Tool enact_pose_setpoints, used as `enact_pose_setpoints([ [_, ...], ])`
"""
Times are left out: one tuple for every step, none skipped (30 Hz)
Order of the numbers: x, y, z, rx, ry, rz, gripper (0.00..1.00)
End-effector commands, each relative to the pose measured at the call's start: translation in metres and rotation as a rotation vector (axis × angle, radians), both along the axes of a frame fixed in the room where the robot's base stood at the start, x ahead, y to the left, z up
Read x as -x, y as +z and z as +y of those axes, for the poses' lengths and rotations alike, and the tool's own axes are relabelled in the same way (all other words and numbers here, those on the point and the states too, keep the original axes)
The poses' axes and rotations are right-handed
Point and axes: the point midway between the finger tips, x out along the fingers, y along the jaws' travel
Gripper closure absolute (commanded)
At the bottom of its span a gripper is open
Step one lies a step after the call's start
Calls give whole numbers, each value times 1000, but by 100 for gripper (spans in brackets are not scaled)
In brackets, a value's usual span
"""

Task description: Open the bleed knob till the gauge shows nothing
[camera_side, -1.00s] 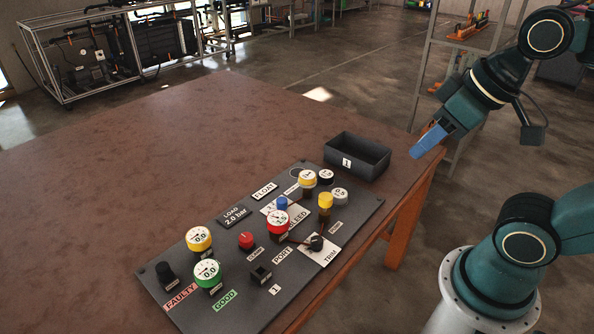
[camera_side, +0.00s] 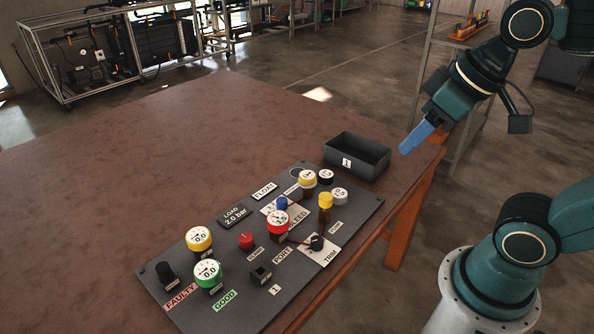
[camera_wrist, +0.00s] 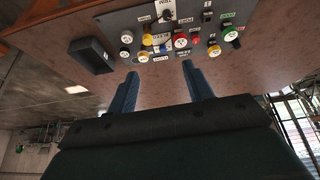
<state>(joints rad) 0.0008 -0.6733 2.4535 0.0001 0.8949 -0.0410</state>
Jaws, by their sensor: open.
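A blue knob (camera_side: 282,203) stands on a white plate lettered BLEED, behind a red-rimmed gauge (camera_side: 278,222) that seems to read about 1.5. In the wrist view the red gauge (camera_wrist: 180,43) shows near the top, with the blue knob partly hidden close by. A yellow gauge (camera_side: 199,239) and a green gauge (camera_side: 207,273) each read 0.0 at the panel's near left. Another yellow gauge (camera_side: 308,179) is at the far end. My gripper (camera_side: 404,149) is open and empty, in the air right of the panel; its two blue fingers (camera_wrist: 161,72) are apart in the wrist view.
The dark panel (camera_side: 166,294) lies on a brown table (camera_side: 120,180). It also carries a red knob (camera_side: 246,240), a yellow knob (camera_side: 325,201) and a black TRIM knob (camera_side: 317,242). A dark open bin (camera_side: 358,157) stands behind it. The table's left side is clear.

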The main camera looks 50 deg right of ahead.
Motion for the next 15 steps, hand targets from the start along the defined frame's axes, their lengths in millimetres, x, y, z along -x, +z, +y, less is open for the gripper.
enact_pose_setpoints([
  [-7,1,0,6,10,12,49],
  [-12,2,0,9,19,18,49],
  [-18,3,0,16,31,27,49],
  [-23,3,0,20,41,35,49],
  [-29,4,0,25,51,41,49],
  [-36,4,-1,32,66,51,49],
  [-42,4,-1,36,76,58,49],
  [-47,4,-1,41,87,66,49],
  [-56,4,-1,47,100,75,49],
  [-61,3,-1,52,111,82,49],
  [-67,3,-1,57,123,89,49],
  [-75,2,-1,63,138,99,49],
  [-81,1,-1,66,149,106,49],
  [-87,0,-1,71,159,114,49],
  [-95,-2,-2,77,174,125,49],
])
